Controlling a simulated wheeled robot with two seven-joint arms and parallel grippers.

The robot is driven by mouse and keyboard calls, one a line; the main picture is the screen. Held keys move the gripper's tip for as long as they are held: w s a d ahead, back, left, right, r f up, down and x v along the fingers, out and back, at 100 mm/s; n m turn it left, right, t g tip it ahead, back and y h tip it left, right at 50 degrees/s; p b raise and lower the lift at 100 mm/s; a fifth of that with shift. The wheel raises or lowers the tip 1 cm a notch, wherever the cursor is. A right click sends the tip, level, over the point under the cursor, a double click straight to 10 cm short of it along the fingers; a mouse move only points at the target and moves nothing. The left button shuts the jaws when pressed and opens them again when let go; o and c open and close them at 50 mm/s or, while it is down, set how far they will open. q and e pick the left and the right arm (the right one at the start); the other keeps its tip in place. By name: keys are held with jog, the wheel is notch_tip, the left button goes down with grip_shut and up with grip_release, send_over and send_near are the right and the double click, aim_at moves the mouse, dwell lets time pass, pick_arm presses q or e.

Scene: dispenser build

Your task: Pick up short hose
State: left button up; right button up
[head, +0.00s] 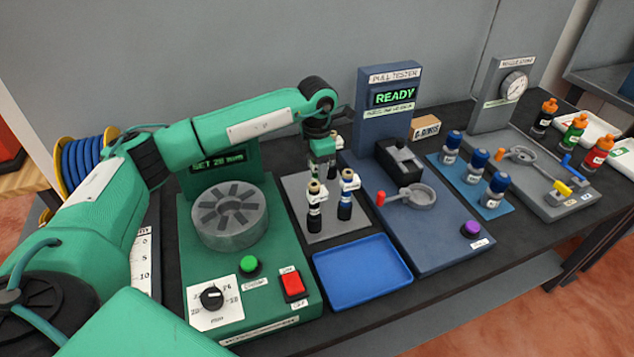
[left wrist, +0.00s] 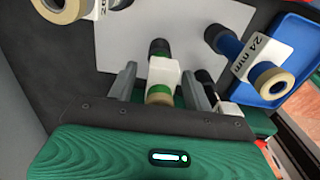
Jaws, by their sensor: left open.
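Several upright hose-like pieces with tan ends and white tags stand on a grey mat (head: 338,229). I cannot tell which one is the short hose. In the left wrist view, the open fingers (left wrist: 160,82) stand on either side of a dark piece with a green band, white tag and tan end (left wrist: 160,92). I cannot tell if they touch it. A blue piece tagged 24 mm (left wrist: 228,43) stands to the right. My right gripper is out of view.
A green machine (head: 222,318) with a grey slotted disc stands left of the mat. The blue pull tester (head: 440,240), reading READY, stands to the right. An empty blue tray (head: 362,270) lies in front. A blue hose reel (head: 80,165) is at the far left.

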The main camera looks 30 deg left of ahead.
pick_arm(q)
jog(key=c, duration=0.9)
grip_shut()
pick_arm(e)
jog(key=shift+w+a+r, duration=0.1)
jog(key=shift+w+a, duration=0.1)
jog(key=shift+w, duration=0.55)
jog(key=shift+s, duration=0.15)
